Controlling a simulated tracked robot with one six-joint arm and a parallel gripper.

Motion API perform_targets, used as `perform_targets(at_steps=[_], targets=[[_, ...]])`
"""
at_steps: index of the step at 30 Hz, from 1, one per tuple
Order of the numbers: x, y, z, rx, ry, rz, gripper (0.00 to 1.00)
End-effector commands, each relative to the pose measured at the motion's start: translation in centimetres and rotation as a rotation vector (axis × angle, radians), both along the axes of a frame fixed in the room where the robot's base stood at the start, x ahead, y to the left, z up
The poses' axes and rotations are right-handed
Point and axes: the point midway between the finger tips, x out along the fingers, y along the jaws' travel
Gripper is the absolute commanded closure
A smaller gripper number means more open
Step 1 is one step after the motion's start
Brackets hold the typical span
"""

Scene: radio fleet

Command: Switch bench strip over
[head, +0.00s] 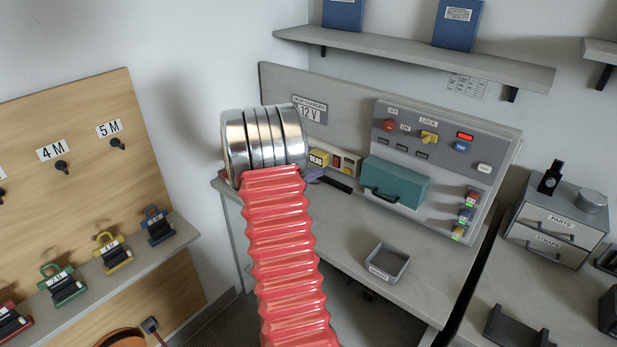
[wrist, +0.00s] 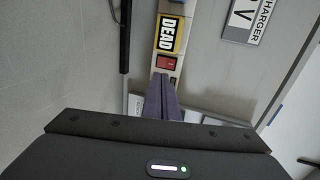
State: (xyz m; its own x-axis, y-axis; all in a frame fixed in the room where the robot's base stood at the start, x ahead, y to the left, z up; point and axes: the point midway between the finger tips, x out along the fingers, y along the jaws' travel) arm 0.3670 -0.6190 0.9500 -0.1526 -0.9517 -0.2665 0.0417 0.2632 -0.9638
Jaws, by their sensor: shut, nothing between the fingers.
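The bench strip (head: 345,163) is a pale bar at the back of the grey desk, below the 12 V charger sign (head: 309,111). It also shows in the wrist view (wrist: 163,48), running up from the fingertips. It carries a red switch (wrist: 166,63) and a yellow-framed label (wrist: 167,35) reading DEAD. I cannot tell which way the switch is tipped. My gripper (wrist: 161,78) is shut and empty, its purple fingers overlapping the strip just below the switch in the wrist view. Contact cannot be told. In the head view my arm hides much of the gripper, with purple fingers (head: 315,177) showing.
A dark bar (head: 335,183) lies in front of the strip. A teal box (head: 395,182) stands to the right, against the panel with lock controls (head: 432,133). A small grey tray (head: 388,262) sits on the desk front. The desk between is clear.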

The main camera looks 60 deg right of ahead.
Motion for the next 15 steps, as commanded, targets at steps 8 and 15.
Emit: perform_targets(at_steps=[8, 15], targets=[[-0.7, -4.2, -1.2, 0.0, 0.001, -0.002, 1.0], [-1.2, -7.2, -2.0, -0.001, 0.0, -0.001, 1.0]])
